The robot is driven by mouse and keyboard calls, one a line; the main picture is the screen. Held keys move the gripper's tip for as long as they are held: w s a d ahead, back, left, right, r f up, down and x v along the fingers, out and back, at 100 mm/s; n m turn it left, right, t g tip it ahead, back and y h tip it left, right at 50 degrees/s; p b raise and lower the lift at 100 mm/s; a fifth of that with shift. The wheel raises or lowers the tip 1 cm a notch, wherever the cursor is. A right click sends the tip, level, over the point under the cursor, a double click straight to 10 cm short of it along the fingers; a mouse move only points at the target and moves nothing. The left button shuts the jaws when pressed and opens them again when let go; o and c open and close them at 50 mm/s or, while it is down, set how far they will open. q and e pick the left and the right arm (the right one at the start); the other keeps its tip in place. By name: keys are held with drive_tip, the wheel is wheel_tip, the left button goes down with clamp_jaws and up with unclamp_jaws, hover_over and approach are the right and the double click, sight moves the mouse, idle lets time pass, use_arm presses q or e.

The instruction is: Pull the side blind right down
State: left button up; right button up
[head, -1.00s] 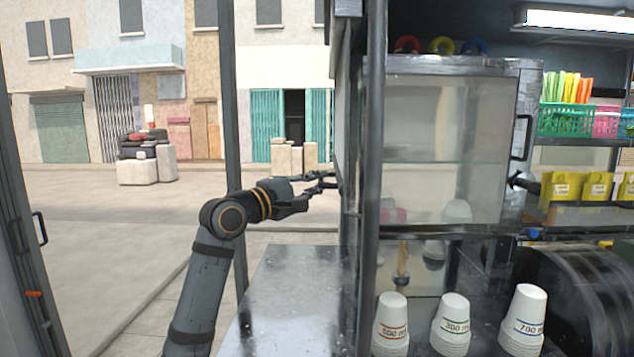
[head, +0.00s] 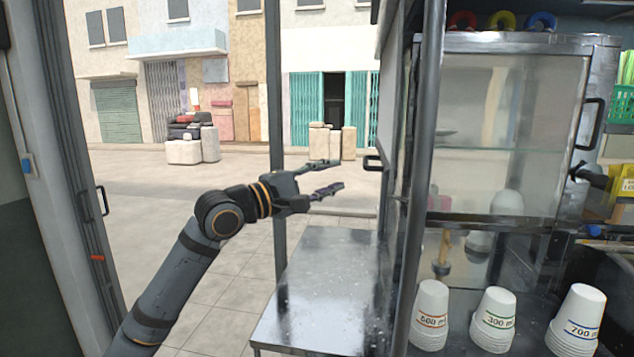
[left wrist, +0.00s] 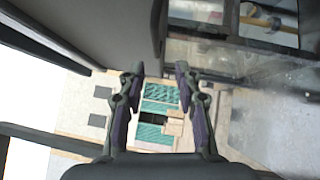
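The side blind (head: 396,90) is a pale grey panel seen nearly edge-on, left of the dark upright post. A small dark handle (head: 372,162) sticks out to the left at its lower edge, above the metal side shelf. My left gripper (head: 338,177) is open and empty, left of the handle and apart from it. In the left wrist view my left gripper (left wrist: 155,72) also shows its two fingers spread with nothing between them. A grey panel fills the upper left there; I cannot tell if it is the blind. My right gripper is not in view.
The metal side shelf (head: 330,275) lies below my left gripper. A thin post (head: 275,120) stands behind my left arm. A glass-fronted cabinet (head: 500,140) and stacked paper cups (head: 430,315) are right of the dark upright post (head: 425,150). The street beyond is open.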

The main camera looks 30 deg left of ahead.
use_arm(q)
drive_tip(key=shift+v, duration=1.5)
